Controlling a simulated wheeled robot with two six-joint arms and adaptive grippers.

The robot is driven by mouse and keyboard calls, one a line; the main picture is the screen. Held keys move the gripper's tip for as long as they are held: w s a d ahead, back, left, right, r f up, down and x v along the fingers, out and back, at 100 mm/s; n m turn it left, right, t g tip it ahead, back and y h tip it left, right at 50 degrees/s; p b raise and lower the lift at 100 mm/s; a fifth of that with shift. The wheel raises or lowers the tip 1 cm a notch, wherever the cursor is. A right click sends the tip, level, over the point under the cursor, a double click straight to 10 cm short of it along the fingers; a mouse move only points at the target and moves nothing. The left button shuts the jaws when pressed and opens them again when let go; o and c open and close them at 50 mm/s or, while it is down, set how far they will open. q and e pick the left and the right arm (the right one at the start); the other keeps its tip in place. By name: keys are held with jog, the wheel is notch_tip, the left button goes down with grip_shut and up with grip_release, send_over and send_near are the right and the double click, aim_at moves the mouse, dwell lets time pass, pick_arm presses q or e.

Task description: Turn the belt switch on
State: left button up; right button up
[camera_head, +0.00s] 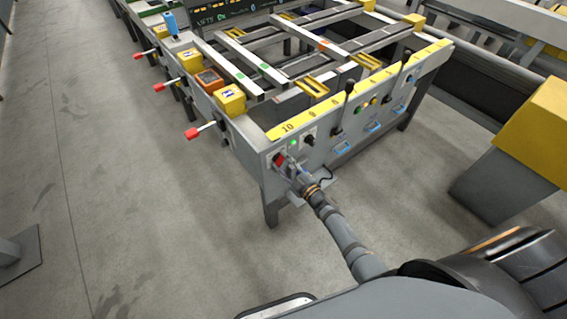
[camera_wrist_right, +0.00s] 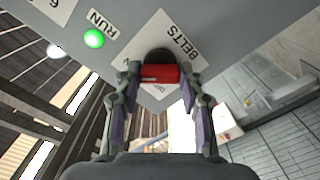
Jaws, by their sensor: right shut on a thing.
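The belt switch is a red knob (camera_wrist_right: 160,73) on a dark round base, set on a white plate marked BELTS (camera_wrist_right: 181,42). It sits at the left end of the table's grey front panel, and its red shows small in the head view (camera_head: 279,158). My right gripper (camera_wrist_right: 161,80) is shut on the knob, one finger on each side. In the wrist view the red bar lies nearly level across the picture. Small lettering by the knob is partly covered, so I cannot tell which setting it points to. In the head view the right gripper (camera_head: 288,172) meets the panel. My left gripper is out of view.
A lit green RUN lamp (camera_wrist_right: 94,39) sits beside the switch plate. Black levers (camera_head: 349,90), a black knob (camera_head: 308,140) and small lamps are further right on the panel. Red-tipped handles (camera_head: 192,133) stick out at the table's left side. A yellow-topped machine (camera_head: 535,130) stands at right.

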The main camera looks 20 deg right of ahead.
dwell(0.3)
jog(key=o, duration=1.2)
jog(key=shift+c, duration=0.2)
jog(key=v, duration=1.2)
